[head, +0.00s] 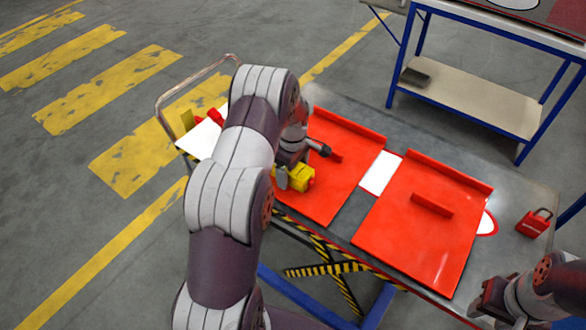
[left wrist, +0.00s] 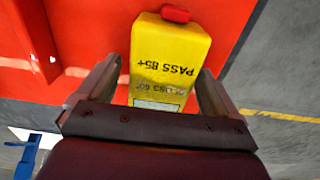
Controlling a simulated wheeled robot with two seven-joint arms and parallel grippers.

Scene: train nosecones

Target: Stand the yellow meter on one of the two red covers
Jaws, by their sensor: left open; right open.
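The yellow meter (head: 301,178) is at the near left part of the left red cover (head: 331,193). The left wrist view shows the yellow meter (left wrist: 170,55) with a red cap and printed "PASS 85+" over red. My left gripper (head: 287,174) is at the meter. In the left wrist view, its two fingers (left wrist: 158,78) are apart, one on each side, with gaps to the meter. Whether the meter rests on the cover is hard to tell. The right red cover (head: 414,243) is bare apart from its raised handle. My right gripper (head: 484,301) is open and empty at the lower right.
The covers lie on a grey metal cart (head: 520,190). A red padlock (head: 534,223) lies at its right end. A white sheet (head: 200,140) with red and yellow items is at the left end, partly behind my left arm. A blue-framed table (head: 480,98) stands behind.

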